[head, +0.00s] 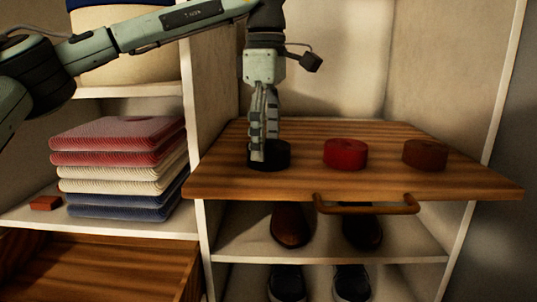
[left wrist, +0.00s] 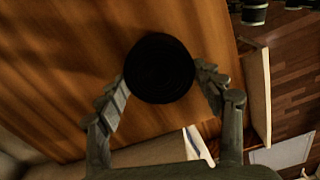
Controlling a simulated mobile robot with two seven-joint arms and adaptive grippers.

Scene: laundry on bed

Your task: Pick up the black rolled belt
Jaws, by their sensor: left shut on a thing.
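The black rolled belt (head: 274,154) sits at the left of a wooden pull-out board (head: 310,183). My left gripper (head: 258,150) points straight down over it, with its fingers at the belt and hiding part of it. In the left wrist view the black rolled belt (left wrist: 160,68) is a dark disc between the two fingers of my left gripper (left wrist: 163,85), which is shut on it. The belt appears to be at the height of the board; I cannot tell if there is a gap under it. My right gripper is not in view.
A red rolled belt (head: 345,154) and a brown rolled belt (head: 425,154) stand to the right on the board. Folded cloths (head: 118,165) are stacked on the left shelf, beside an upright divider (head: 196,95). Shoes (head: 290,227) stand on shelves below.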

